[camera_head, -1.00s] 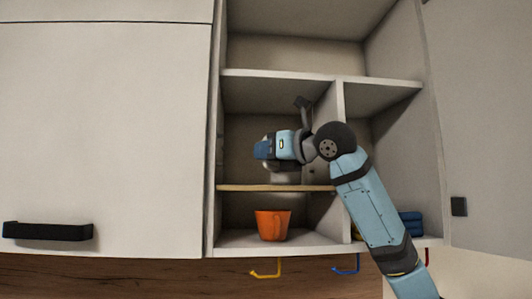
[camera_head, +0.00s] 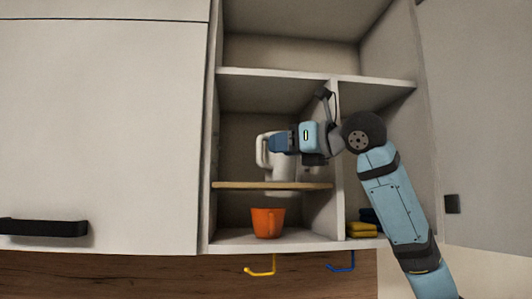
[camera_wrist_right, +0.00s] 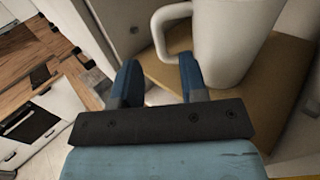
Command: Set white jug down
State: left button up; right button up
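The white jug (camera_head: 276,172) stands upright on the wooden shelf board (camera_head: 230,185) inside the open cabinet. Its handle (camera_head: 262,152) points left, and my right gripper (camera_head: 273,143) hides part of its body. In the right wrist view the jug (camera_wrist_right: 232,40) is at the upper right, on the tan board (camera_wrist_right: 170,72). There my right gripper (camera_wrist_right: 158,65) has its two blue fingers spread, with a clear gap and nothing gripped between them. The handle is just past the right fingertip; I cannot tell whether they touch. My left gripper is not in view.
An orange cup (camera_head: 267,222) stands in the compartment below the board. A yellow folded cloth (camera_head: 362,230) lies right of the divider (camera_head: 336,150), partly behind my arm. Yellow (camera_head: 262,270) and blue (camera_head: 342,265) hooks hang underneath. An open door (camera_head: 490,130) is at the right.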

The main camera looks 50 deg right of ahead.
jog(key=s, duration=0.5)
jog(key=shift+s+d+b, duration=0.2)
jog(key=shift+s+b, duration=0.1)
jog(key=shift+s, duration=0.05)
